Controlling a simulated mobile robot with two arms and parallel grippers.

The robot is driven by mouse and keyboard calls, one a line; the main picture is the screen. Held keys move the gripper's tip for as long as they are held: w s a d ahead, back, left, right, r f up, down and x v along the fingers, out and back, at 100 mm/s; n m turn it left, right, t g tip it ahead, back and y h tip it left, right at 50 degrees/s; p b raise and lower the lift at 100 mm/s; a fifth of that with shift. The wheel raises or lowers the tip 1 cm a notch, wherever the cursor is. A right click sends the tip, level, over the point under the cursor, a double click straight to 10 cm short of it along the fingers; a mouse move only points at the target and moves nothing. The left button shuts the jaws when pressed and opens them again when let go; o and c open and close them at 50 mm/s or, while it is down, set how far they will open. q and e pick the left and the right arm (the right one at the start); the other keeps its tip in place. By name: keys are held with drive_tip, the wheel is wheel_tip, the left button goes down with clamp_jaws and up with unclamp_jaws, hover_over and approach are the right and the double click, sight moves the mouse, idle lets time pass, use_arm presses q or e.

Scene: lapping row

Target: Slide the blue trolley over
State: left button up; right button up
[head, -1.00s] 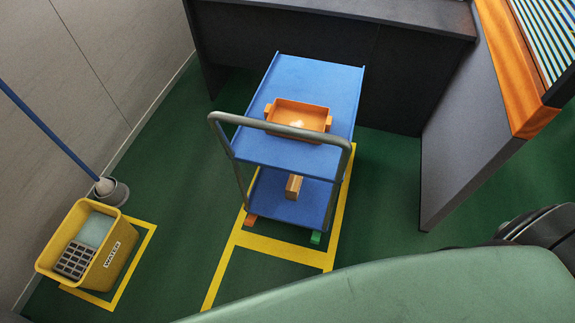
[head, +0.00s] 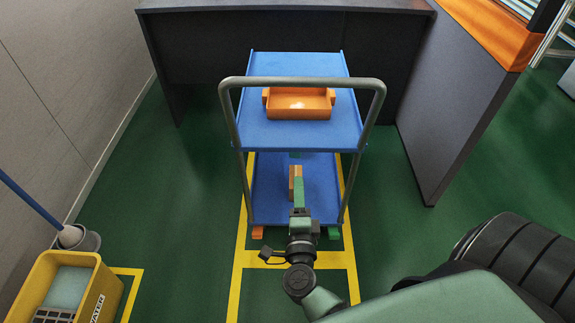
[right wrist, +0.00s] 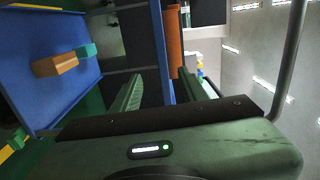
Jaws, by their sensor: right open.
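The blue trolley (head: 344,118) stands straight ahead in the head view, with two shelves and a grey push handle (head: 303,81) on its near side. An orange tray (head: 298,112) sits on its top shelf. My right gripper (head: 297,172) is at the trolley's near side, below the handle's top bar. In the right wrist view its two fingers (right wrist: 160,82) are apart, and the top shelf's blue edge (right wrist: 158,40) shows between them. I cannot tell whether they touch it. The lower shelf (right wrist: 50,18) carries a brown block (right wrist: 55,65) and a teal block (right wrist: 85,50). My left gripper is out of view.
Yellow floor lines (head: 237,270) run under and before the trolley. A dark desk (head: 215,60) stands behind it, with a grey panel (head: 455,110) at right. A yellow bucket (head: 100,290) stands at lower left. Green floor (head: 185,200) is clear left of the trolley.

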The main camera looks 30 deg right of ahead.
sight(299, 151)
drive_tip(key=shift+m, duration=0.3)
drive_tip(key=x, duration=1.6)
drive_tip(key=shift+d+r, duration=0.15)
drive_tip(key=shift+d, duration=0.2)
clamp_jaws()
